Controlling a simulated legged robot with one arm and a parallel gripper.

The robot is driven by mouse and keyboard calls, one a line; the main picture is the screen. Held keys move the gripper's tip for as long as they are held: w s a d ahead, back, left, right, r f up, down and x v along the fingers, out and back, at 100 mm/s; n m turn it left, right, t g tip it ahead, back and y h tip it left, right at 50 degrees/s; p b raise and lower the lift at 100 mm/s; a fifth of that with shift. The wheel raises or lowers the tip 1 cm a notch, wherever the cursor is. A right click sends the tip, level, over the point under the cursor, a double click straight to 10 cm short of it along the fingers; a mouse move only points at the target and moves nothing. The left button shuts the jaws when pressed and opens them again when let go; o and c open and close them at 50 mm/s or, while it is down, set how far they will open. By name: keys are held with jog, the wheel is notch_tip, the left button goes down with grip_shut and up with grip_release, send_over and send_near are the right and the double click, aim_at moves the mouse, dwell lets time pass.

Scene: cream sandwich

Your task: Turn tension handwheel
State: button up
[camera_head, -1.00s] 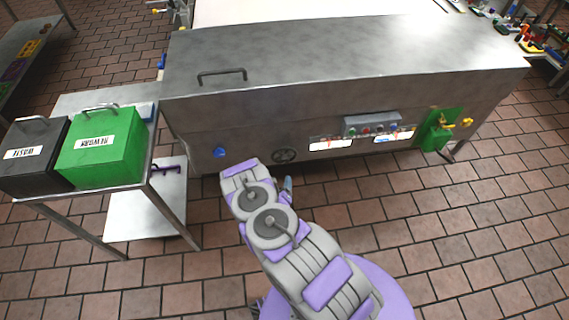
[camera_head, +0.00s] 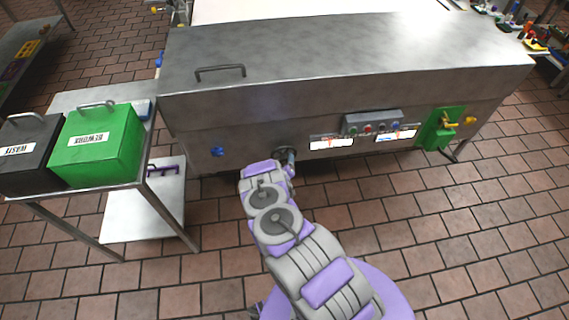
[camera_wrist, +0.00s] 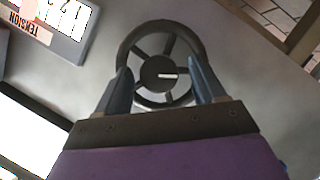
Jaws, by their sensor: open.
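The tension handwheel is a dark spoked wheel with a round hub and a pale mark. It fills the upper middle of the wrist view (camera_wrist: 160,72), on the steel machine front. In the head view, the handwheel (camera_head: 284,153) is partly hidden behind my arm's end. My gripper (camera_wrist: 160,88) is open, its two blue-grey fingers at the left and right of the wheel's lower half. It is not clear whether they touch the rim. In the head view, my gripper (camera_head: 291,158) shows only in part at the machine front.
A label reading TENSION (camera_wrist: 35,20) is beside the wheel. A control panel (camera_head: 372,124) with buttons and a green box (camera_head: 439,130) lie to the right on the machine. A blue knob (camera_head: 217,152) is left. A cart (camera_head: 150,200) with black and green bins stands further left.

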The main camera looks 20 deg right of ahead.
jog(key=shift+w+d, duration=0.1)
jog(key=shift+w, duration=0.05)
jog(key=shift+c, duration=0.4)
jog(key=c, duration=1)
jog(key=shift+r+p, duration=0.1)
jog(key=shift+p, duration=0.3)
jog(key=shift+r+m+y+p, duration=0.1)
jog(key=shift+m+y+p, duration=0.5)
jog(key=shift+m+p, duration=0.3)
jog(key=shift+m+y+p, duration=0.8)
jog(key=shift+m+p, duration=0.05)
jog(key=shift+m, duration=0.15)
jog(key=shift+f, duration=0.2)
